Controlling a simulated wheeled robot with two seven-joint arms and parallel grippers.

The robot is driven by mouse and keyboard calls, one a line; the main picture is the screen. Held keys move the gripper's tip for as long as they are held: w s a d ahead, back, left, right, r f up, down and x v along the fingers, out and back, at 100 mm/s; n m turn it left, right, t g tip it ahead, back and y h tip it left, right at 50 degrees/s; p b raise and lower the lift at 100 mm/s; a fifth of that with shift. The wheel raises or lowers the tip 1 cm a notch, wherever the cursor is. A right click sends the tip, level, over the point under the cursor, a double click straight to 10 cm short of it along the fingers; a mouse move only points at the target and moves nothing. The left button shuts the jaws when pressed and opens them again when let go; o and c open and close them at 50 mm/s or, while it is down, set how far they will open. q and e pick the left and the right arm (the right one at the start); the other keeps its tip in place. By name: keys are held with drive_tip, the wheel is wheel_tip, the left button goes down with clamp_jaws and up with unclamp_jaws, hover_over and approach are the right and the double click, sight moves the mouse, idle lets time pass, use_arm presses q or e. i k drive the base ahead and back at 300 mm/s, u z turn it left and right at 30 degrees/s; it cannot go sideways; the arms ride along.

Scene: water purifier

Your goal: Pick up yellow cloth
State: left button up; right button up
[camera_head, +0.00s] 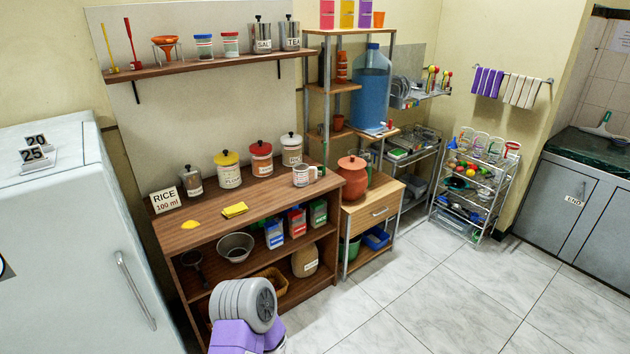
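A small yellow folded piece (235,210), which looks like the yellow cloth, lies flat on the brown wooden counter (262,207) near its middle. A second, smaller yellow patch (190,225) lies near the counter's front left edge; I cannot tell what it is. Nothing covers either one. Neither of my grippers can be made out in this view.
Lidded jars (228,170) line the back of the counter, with a RICE sign (165,200) at the left and a white mug (304,175) at the right. An orange-brown pot (353,178) stands beyond. A white fridge (70,240) is at the left. The tiled floor (440,300) at right is clear.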

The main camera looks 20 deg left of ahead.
sight(240, 207)
drive_tip(key=u, duration=0.1)
drive_tip(key=i, duration=1.95)
drive_tip(key=u, duration=1.65)
drive_tip(key=i, duration=0.85)
drive_tip(key=u, duration=0.85)
